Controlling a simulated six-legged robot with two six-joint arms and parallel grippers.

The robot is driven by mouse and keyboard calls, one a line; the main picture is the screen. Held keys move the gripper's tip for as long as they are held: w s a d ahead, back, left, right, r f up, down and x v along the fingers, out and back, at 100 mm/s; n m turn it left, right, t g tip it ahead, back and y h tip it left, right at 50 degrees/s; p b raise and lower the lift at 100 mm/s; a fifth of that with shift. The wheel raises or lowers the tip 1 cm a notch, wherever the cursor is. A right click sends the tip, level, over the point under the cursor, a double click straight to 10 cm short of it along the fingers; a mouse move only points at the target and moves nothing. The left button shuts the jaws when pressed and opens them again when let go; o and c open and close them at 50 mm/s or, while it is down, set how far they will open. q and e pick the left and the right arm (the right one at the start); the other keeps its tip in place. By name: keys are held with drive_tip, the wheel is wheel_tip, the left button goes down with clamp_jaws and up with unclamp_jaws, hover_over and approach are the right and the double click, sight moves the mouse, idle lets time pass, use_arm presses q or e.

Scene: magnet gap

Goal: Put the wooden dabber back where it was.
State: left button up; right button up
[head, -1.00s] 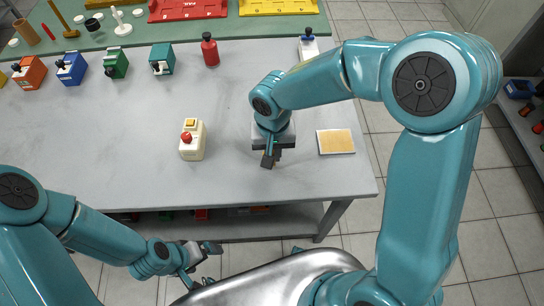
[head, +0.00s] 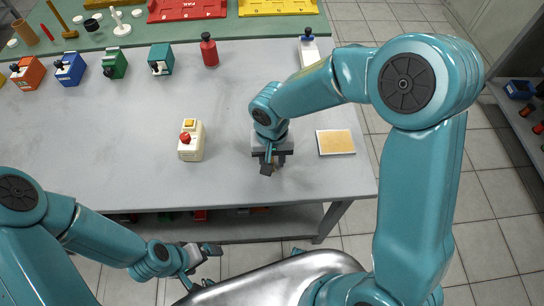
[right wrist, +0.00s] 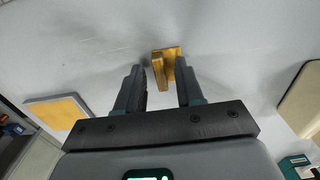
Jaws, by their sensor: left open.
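The wooden dabber (right wrist: 165,67) shows in the right wrist view as a small yellow-brown wooden piece with an upright part on a flat part, over the grey table. My right gripper (right wrist: 160,88) is open, its two dark fingers apart on either side of the dabber's near part. I cannot tell whether either finger touches it. In the head view my right gripper (head: 267,167) is low over the table's front right part and mostly hides the dabber. My left gripper (head: 209,263) is open and empty, in front of the table edge.
A tan-topped pad (head: 335,142) lies right of the right gripper. A cream box with a red button (head: 191,142) stands to its left. A red bottle (head: 209,50) and several coloured boxes line the back. The table's (head: 110,150) left middle is clear.

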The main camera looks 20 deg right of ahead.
sight(272, 161)
wheel_tip(272, 161, up, 12)
drive_tip(key=shift+r+p, duration=0.15)
drive_tip(key=shift+p, duration=0.3)
drive_tip(key=shift+s, duration=0.1)
idle(0.3)
